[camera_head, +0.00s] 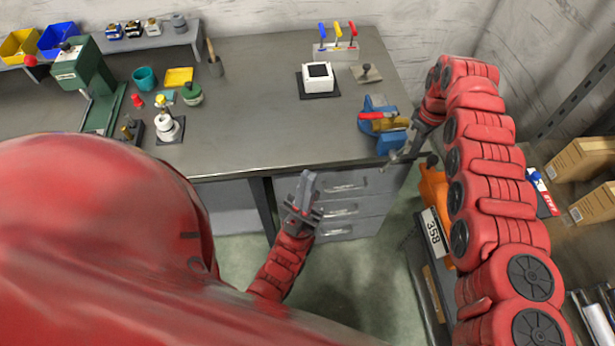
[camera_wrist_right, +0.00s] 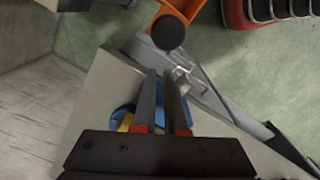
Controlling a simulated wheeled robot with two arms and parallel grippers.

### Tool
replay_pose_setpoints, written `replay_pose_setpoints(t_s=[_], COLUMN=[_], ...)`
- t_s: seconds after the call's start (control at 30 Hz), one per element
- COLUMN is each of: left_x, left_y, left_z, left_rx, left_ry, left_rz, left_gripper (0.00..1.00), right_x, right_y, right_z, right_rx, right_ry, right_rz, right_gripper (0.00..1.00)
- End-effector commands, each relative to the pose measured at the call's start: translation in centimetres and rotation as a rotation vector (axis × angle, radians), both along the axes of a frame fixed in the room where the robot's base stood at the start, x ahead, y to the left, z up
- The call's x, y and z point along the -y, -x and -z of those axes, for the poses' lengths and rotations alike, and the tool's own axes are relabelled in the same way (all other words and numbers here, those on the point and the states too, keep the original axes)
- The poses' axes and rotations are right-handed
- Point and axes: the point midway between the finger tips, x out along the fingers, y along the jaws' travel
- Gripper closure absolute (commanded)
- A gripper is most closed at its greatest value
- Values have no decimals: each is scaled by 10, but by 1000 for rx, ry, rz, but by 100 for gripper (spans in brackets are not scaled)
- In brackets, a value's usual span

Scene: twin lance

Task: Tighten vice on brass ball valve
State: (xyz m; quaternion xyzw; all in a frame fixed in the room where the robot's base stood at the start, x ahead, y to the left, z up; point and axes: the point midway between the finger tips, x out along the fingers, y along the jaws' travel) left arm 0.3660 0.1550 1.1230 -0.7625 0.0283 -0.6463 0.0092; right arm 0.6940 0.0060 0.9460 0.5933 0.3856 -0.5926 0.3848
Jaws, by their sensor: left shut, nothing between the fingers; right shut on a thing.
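A blue vice (camera_head: 390,142) stands at the right front corner of the workbench. A brass ball valve (camera_head: 391,124) with a red lever (camera_head: 373,116) sits at its jaws; I cannot tell how tightly it is clamped. My right gripper (camera_head: 397,156) is at the vice's front, shut on the grey vice handle. In the right wrist view its fingers (camera_wrist_right: 164,78) reach over the blue vice (camera_wrist_right: 121,117), and metal of the vice handle (camera_wrist_right: 182,78) shows at the tips. My left gripper (camera_head: 307,180) is shut and empty, in front of the bench drawers.
A white box (camera_head: 318,82) on a dark mat and a rack of coloured-handled tools (camera_head: 338,45) stand behind the vice. A green press (camera_head: 85,70) is at the left. An orange thing (camera_head: 435,190) and a shelf with cardboard boxes (camera_head: 580,160) stand at the right.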

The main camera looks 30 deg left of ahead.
Motion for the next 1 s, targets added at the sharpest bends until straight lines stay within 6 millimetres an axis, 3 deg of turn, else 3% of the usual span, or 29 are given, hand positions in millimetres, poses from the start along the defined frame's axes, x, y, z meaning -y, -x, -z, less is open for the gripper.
replay_pose_setpoints(t_s=[0.37, 1.0], left_x=[0, 0], left_y=[0, 0], left_z=[-16, -24], left_rx=[0, 0], left_ry=[0, 0], left_rz=[0, 0], left_gripper=[100, 100], right_x=[-10, -13], right_y=[3, 6], right_z=[-7, -8], right_rx=[8, 8], right_ry=[-6, -5], right_rz=[-4, -2], right_gripper=[100, 100])
